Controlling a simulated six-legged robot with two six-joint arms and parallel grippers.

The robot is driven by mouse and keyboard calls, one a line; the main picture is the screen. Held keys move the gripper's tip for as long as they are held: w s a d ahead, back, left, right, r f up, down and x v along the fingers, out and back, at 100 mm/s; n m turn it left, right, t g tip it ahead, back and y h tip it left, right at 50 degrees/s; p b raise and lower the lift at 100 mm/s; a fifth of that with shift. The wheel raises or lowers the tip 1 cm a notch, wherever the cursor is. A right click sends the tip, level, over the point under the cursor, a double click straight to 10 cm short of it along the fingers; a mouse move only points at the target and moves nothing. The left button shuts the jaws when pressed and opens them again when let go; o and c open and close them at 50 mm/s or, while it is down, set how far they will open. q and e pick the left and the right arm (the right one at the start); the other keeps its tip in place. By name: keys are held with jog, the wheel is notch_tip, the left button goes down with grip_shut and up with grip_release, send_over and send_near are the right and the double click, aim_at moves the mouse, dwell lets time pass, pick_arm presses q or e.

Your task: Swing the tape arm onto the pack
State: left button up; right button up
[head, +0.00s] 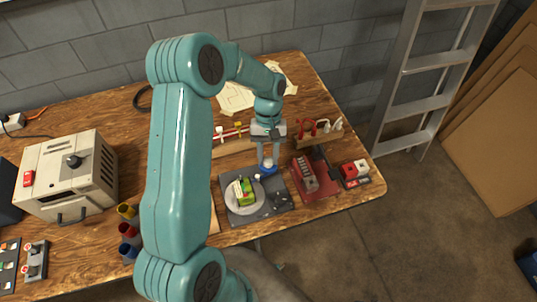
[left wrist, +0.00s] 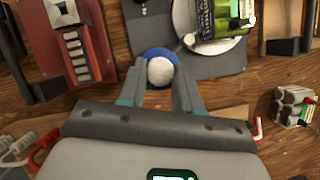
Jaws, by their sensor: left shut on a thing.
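A dark plate (head: 272,203) on the bench carries a round light disc (head: 233,204). The pack (head: 245,191), with green and yellow labels, lies on the disc; it also shows at the top of the left wrist view (left wrist: 214,18). A blue roll-like piece with a white round knob (left wrist: 160,70), seemingly part of the tape arm, sits at the plate's back edge, beside the pack and apart from it. My left gripper (head: 268,162) is shut on this knob from above. Its fingers stand either side of it in the left wrist view. My right gripper is not in view.
A red tray-like fixture (head: 315,181) stands right of the plate, with a red-and-white box (head: 354,171) beyond it. A rack with red tools (head: 318,132) stands behind. Left are coloured cups (head: 129,230) and a beige machine (head: 66,177).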

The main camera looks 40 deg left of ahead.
pick_arm(q)
jog(key=shift+w+a+r, duration=0.1)
jog(key=shift+r, duration=0.1)
dwell(0.3)
jog(key=o, duration=0.8)
jog(key=shift+o, duration=1.2)
jog(key=shift+f, duration=0.1)
jog(key=v, duration=1.6)
jog(key=shift+s+r, duration=0.2)
jog(key=shift+r, duration=0.05)
